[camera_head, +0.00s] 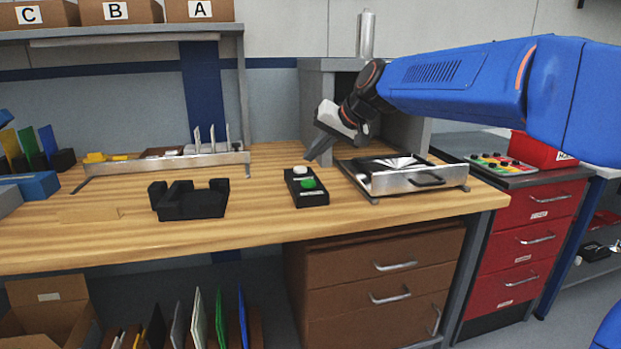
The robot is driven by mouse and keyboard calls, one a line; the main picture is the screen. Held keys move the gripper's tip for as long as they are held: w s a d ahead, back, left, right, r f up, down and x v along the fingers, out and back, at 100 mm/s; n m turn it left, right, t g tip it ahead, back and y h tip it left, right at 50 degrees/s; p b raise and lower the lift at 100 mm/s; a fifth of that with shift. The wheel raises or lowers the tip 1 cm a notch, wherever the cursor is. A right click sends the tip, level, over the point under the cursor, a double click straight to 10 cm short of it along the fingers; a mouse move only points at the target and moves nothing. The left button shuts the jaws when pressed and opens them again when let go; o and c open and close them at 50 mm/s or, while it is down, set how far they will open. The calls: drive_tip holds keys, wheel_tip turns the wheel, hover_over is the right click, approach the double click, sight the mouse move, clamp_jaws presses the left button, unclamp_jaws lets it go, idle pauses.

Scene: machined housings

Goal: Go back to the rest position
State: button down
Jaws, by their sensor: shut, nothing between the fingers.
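My gripper (322,149) hangs at the end of my blue arm, over the wooden bench (260,227). It is tilted down and to the left, with its fingers closed and nothing held. Its fingertips show just above a black button box (307,198) with a white and a green button; whether they touch anything behind it I cannot tell. To the right of the gripper is a metal tray-like fixture (403,176) with a dark handle, partly behind and below my arm.
A black notched block (188,200) stands left of the button box. A metal rack (165,163) is behind it. A grey cabinet (318,103) with a metal cylinder (366,34) on top stands behind my gripper. Red drawers (532,238) are at right. Bare bench lies between block and button box.

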drive_tip(key=s+d+f+h, duration=0.2)
drive_tip(key=s+d+f, duration=0.2)
drive_tip(key=s+d, duration=0.6)
drive_tip(key=s+d+f+h, duration=0.2)
drive_tip(key=s+d+f, duration=0.3)
drive_tip(key=s+d, duration=0.45)
drive_tip(key=s+d+f+h, duration=0.1)
drive_tip(key=s+d+f, duration=0.4)
drive_tip(key=s+f, duration=0.2)
drive_tip(key=s+d+f+m+g+h, duration=0.1)
drive_tip(key=s+d+f, duration=0.5)
drive_tip(key=s, duration=0.6)
drive_tip(key=shift+d+f+h, duration=0.3)
drive_tip(key=shift+f+h, duration=0.2)
drive_tip(key=shift+h, duration=0.1)
drive_tip(key=c, duration=2.4)
unclamp_jaws()
drive_tip(key=shift+c, duration=0.2)
